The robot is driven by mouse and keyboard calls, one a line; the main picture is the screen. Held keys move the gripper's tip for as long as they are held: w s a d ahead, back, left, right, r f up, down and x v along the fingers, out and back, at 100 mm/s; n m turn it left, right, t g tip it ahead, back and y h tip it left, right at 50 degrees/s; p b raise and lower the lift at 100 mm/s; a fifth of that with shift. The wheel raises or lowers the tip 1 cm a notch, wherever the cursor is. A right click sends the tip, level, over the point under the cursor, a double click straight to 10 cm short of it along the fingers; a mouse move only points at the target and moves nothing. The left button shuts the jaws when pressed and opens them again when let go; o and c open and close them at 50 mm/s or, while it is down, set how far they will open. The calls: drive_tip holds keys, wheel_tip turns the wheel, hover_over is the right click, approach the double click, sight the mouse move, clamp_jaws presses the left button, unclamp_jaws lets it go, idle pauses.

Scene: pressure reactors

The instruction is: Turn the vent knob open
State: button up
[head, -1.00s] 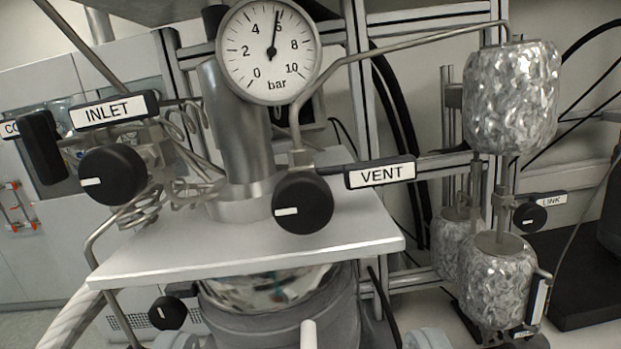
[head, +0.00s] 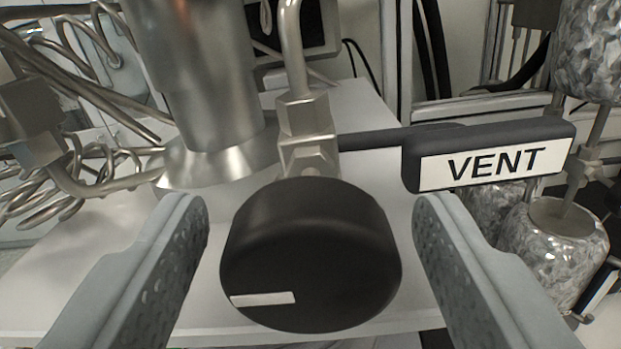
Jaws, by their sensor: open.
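The vent knob (head: 310,250) is a round black knob in the middle of the view. Its white mark (head: 263,299) lies roughly level and points to the left, low on the knob's face. A black tag reading VENT (head: 495,160) stands to the right behind the knob. My gripper (head: 310,225) is open, with one grey finger on each side of the knob. A gap shows between the knob and each finger, so neither appears to touch it. The knob sits on a metal fitting (head: 308,130) with a pipe rising from it.
A metal cylinder (head: 200,80) stands behind on the left, over a white plate (head: 60,265). Coiled metal tubing (head: 95,170) is at the far left. A foil-wrapped vessel (head: 555,245) is at the right, behind the right finger.

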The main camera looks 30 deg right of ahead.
drive_tip(key=shift+w+d, duration=0.2)
drive_tip(key=shift+w, duration=0.05)
drive_tip(key=c, duration=1)
drive_tip(key=shift+o, duration=0.2)
